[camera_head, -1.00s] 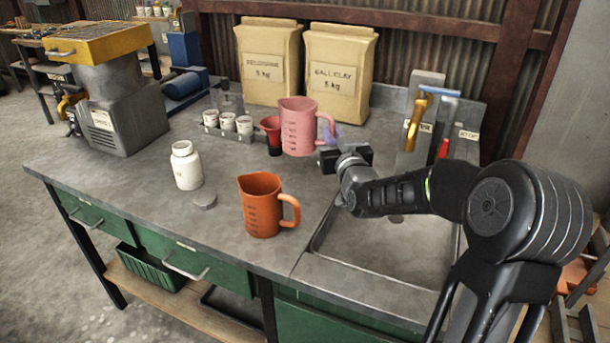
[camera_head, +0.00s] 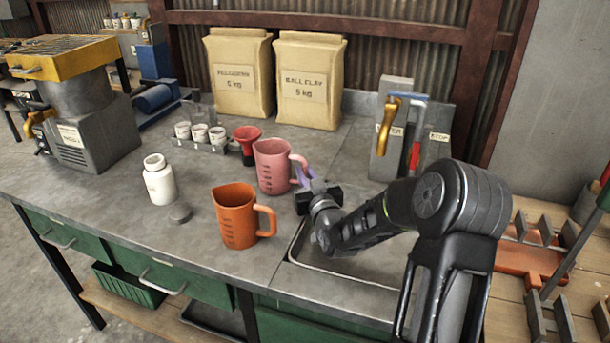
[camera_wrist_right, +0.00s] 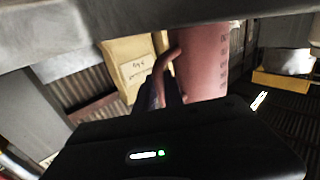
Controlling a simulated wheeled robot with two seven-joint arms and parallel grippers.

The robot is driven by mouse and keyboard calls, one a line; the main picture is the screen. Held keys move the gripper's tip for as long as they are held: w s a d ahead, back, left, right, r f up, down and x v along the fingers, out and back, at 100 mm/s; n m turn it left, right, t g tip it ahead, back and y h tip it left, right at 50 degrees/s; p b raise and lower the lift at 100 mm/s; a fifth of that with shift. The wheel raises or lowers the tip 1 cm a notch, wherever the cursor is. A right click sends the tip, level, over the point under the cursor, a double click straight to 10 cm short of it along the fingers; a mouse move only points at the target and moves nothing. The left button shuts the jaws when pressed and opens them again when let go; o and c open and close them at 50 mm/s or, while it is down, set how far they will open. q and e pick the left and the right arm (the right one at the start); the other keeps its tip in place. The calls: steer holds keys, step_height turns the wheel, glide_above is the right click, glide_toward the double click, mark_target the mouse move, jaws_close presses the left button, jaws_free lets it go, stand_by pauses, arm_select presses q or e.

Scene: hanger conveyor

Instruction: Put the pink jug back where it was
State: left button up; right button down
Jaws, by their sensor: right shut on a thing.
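The pink jug (camera_head: 273,166) is upright at the middle of the grey bench, behind the orange jug. Its handle faces right. My right gripper (camera_head: 304,176) is at the jug's right side, shut on its handle. The right wrist view shows the pink jug (camera_wrist_right: 203,65) and its handle between the dark fingers (camera_wrist_right: 168,92) of my right gripper. The jug's base looks at or very near the bench top; I cannot tell whether it touches. My left gripper is not in view.
The orange jug (camera_head: 238,216) stands just in front. A red funnel (camera_head: 247,138) and small white cups (camera_head: 200,133) are left of the pink jug. A sink (camera_head: 350,262) lies at the right.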

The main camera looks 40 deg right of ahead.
steer(key=shift+f, duration=0.2)
steer(key=shift+f, duration=0.15)
steer(key=c, duration=1.4)
jaws_free()
steer(key=shift+c, duration=0.2)
steer(key=shift+r, duration=0.25)
steer(key=shift+s+a+f, duration=0.1)
steer(key=shift+s+f, duration=0.05)
steer(key=shift+s, duration=0.15)
steer(key=b+v, duration=0.1)
steer(key=v, duration=0.6)
